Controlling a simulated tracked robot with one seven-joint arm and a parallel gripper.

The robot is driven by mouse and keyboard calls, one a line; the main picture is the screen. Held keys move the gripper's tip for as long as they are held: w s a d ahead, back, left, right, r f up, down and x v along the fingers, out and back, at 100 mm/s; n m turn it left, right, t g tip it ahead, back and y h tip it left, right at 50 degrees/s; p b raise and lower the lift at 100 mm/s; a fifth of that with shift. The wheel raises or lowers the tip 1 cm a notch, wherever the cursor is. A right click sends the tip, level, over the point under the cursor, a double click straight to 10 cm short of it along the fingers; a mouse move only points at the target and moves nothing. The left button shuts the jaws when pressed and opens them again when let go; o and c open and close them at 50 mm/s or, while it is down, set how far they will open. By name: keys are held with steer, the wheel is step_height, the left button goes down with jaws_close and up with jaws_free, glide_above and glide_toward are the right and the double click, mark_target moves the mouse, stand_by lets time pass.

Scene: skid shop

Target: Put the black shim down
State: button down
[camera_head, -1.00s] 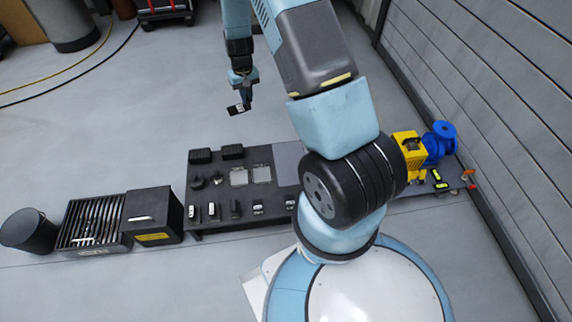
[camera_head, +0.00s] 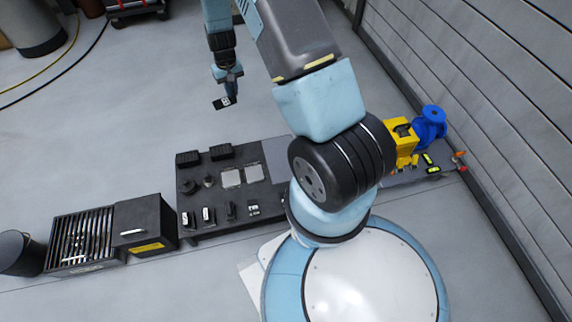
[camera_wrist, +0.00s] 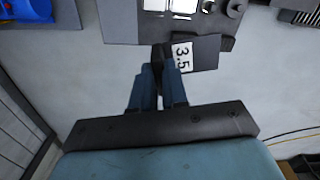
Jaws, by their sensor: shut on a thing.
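The black shim (camera_wrist: 206,54) is a flat dark plate with a white label that reads 3.5 in the wrist view. My gripper (camera_wrist: 168,70) is shut on its left edge in that view. In the head view the shim (camera_head: 219,104) hangs from my gripper (camera_head: 231,97), out beyond the far edge of the dark bench plate (camera_head: 262,197). In the wrist view the bench plate's edge (camera_wrist: 118,22) lies near the top, close to the shim. The height of the shim above the floor or plate is hard to tell.
The plate holds black blocks (camera_head: 221,151), light square pads (camera_head: 230,178) and several small parts along its near edge. A black box (camera_head: 145,222) and a slatted bin (camera_head: 82,240) stand left. A yellow and blue pump unit (camera_head: 428,128) stands right, near a wall.

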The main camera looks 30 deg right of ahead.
steer(key=s+d+f+m, duration=0.35)
steer(key=d+f, duration=0.45)
steer(key=f, duration=0.4)
steer(key=s+d+f+m, duration=0.4)
steer(key=s+f, duration=0.6)
steer(key=f, duration=0.2)
steer(key=s+d+f+m, duration=0.3)
steer(key=s+f+m, duration=0.1)
steer(key=s+f, duration=0.65)
steer(key=w+d+f, duration=0.1)
steer(key=w+f, duration=0.2)
steer(key=w, duration=0.1)
steer(key=w+d+f, duration=0.1)
steer(key=w+f, duration=0.2)
steer(key=w, duration=0.1)
steer(key=w+d+f, duration=0.1)
steer(key=w+f, duration=0.3)
steer(key=w, duration=0.1)
steer(key=shift+w+d+f, duration=0.1)
steer(key=shift+d, duration=0.3)
steer(key=shift+w+d+f, duration=0.1)
steer(key=shift+w+f, duration=0.3)
steer(key=shift+f, duration=1.55)
steer(key=c, duration=1.1)
jaws_free()
steer(key=shift+c, duration=0.2)
